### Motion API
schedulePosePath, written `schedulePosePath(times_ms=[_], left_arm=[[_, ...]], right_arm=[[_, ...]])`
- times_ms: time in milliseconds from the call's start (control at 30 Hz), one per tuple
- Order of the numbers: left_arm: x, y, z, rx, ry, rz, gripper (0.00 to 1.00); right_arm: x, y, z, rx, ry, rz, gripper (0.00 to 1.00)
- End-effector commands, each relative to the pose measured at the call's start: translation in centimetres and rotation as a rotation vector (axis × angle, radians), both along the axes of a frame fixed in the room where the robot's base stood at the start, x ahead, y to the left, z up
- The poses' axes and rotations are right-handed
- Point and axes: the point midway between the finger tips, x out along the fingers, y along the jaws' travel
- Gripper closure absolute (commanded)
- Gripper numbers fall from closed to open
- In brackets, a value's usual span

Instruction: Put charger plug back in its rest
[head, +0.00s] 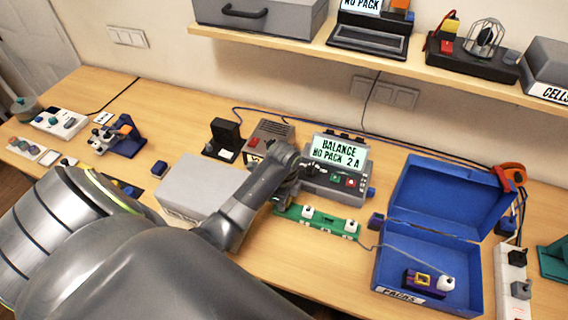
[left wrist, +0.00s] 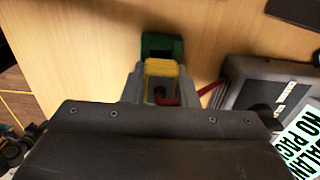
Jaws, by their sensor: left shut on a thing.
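My left gripper (left wrist: 160,86) is shut on a yellow plug (left wrist: 161,69) in the left wrist view, with a red lead at its right side. A green bracket-like holder (left wrist: 162,40) is just beyond the plug; I cannot tell whether the two touch. In the head view my left gripper (head: 285,188) is low in front of the charger (head: 322,184), and the plug is hidden there. The charger's screen (head: 338,152) reads "BALANCE NO PACK 2 A". The charger's edge (left wrist: 245,85) also shows at right in the left wrist view. My right gripper is out of view.
A green strip with white pieces (head: 340,227) lies in front of the charger. An open blue case (head: 388,262) holding a pack (head: 425,282) stands to the right. A grey box (head: 205,180) is left of my gripper. A shelf (head: 420,70) runs above the table.

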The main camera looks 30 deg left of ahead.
Motion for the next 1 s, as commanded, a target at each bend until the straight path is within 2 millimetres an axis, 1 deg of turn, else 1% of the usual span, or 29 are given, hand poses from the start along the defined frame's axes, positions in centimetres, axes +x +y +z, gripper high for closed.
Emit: schedulePosePath(times_ms=[467,500,667,900,1000], left_arm=[[0.0,0.0,-1.3,0.000,0.000,0.000,0.99],[0.0,0.0,-1.2,0.000,-0.001,0.000,0.69],[0.0,0.0,-1.2,0.000,0.000,0.000,0.48],[0.0,0.0,-1.2,0.000,0.000,0.000,0.48],[0.2,0.0,-0.8,0.000,-0.001,0.000,0.48]], right_arm=[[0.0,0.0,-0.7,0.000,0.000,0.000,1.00],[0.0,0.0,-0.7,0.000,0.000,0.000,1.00],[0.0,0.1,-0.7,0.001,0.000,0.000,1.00],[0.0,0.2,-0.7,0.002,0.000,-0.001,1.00],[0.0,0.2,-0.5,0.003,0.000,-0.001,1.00]])
